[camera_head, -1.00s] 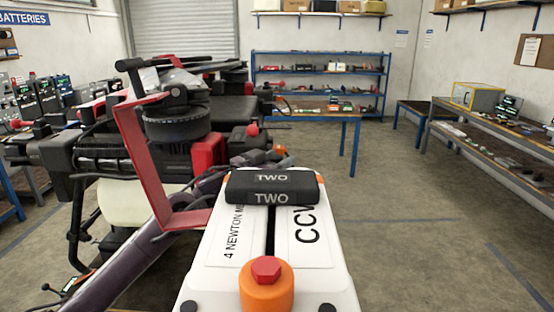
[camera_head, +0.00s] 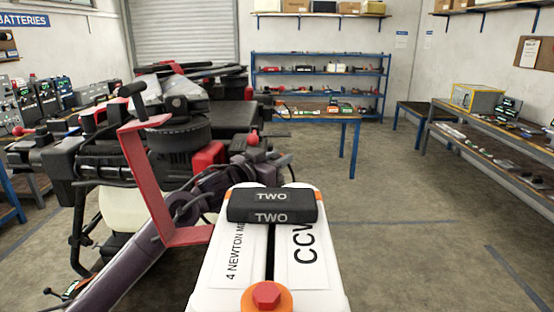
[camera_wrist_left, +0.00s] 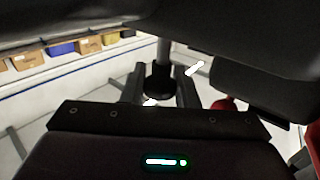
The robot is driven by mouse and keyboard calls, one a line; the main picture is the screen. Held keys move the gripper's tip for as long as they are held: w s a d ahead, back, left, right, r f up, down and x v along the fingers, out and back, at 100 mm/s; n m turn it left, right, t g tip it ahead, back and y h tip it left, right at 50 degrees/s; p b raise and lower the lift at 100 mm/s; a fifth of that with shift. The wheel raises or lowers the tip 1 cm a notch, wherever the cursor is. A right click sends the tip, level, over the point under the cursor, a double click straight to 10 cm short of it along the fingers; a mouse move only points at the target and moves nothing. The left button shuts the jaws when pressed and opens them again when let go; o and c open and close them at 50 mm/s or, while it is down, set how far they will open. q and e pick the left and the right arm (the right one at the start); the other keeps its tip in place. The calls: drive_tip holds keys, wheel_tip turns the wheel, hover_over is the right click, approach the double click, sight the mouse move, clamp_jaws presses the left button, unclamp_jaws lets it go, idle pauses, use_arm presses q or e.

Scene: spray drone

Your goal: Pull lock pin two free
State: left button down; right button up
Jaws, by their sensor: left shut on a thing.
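In the left wrist view, a grey pin shaft with a black collar (camera_wrist_left: 158,80), likely lock pin two, stands between the two fingers of my left gripper (camera_wrist_left: 160,90). The fingers are closed on it; their exact contact is partly dark. In the head view, my left arm comes up from the lower left, and my left gripper (camera_head: 258,170) is behind the black block marked TWO (camera_head: 272,206). That block lies across the white body (camera_head: 228,282) marked CCW and hides the pin there. My right gripper is not in view.
An orange cap with a red hex top (camera_head: 267,295) sits at the near end of the white body. A red bracket (camera_head: 145,180) and black machinery crowd the left. A table (camera_head: 320,115) stands at the back and a bench (camera_head: 500,155) at right. The floor right of centre is clear.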

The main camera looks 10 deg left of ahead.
use_arm(q)
drive_tip(key=c, duration=1.1)
unclamp_jaws()
drive_tip(key=shift+r, duration=0.2)
drive_tip(key=shift+s+a+f, duration=0.1)
drive_tip(key=shift+s+a, duration=0.05)
drive_tip(key=shift+s, duration=0.05)
drive_tip(key=shift+b+v, duration=1.45)
drive_tip(key=shift+v, duration=2.25)
drive_tip(key=shift+s, duration=0.1)
